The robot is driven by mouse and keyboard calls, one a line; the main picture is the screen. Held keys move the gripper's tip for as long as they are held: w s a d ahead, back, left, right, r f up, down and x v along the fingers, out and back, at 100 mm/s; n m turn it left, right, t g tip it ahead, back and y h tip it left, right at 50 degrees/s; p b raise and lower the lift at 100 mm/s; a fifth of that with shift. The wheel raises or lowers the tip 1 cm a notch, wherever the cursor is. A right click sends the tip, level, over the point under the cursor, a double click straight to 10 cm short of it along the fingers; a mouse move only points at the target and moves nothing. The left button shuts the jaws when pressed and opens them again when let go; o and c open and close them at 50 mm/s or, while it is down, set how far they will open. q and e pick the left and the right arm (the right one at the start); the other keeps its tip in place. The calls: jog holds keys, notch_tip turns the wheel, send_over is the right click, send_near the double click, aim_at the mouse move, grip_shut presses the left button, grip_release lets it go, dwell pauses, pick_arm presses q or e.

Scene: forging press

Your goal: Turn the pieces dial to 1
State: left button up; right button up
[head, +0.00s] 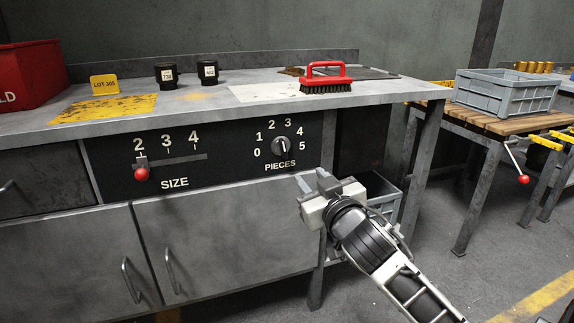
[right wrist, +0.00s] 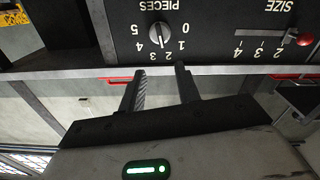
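The pieces dial (head: 281,147) is a round dark knob with a white pointer line on the black panel, ringed by the numbers 0 to 5. It also shows upside down in the right wrist view (right wrist: 158,35). Its pointer stands nearly upright, around 2 to 3; I cannot tell exactly which. My right gripper (head: 314,181) is below and slightly right of the dial in the head view, apart from it. In the right wrist view its two fingers (right wrist: 160,82) are spread with nothing between them, and the dial is beyond their tips. My left gripper is not in view.
A size slider with a red knob (head: 141,174) sits left on the same panel. The bench top (head: 215,92) above holds a red brush (head: 327,80), two black cups and a yellow lot sign (head: 104,85). A door handle (head: 170,270) sticks out below. A grey crate (head: 508,93) stands right.

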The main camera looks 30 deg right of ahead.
aim_at(284, 149)
jog(key=b+x, duration=0.3)
jog(key=x, duration=1.2)
jog(key=shift+a, duration=0.15)
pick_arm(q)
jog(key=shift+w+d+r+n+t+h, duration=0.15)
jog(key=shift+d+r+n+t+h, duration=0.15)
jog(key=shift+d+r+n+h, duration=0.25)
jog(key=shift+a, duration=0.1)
pick_arm(e)
grip_shut()
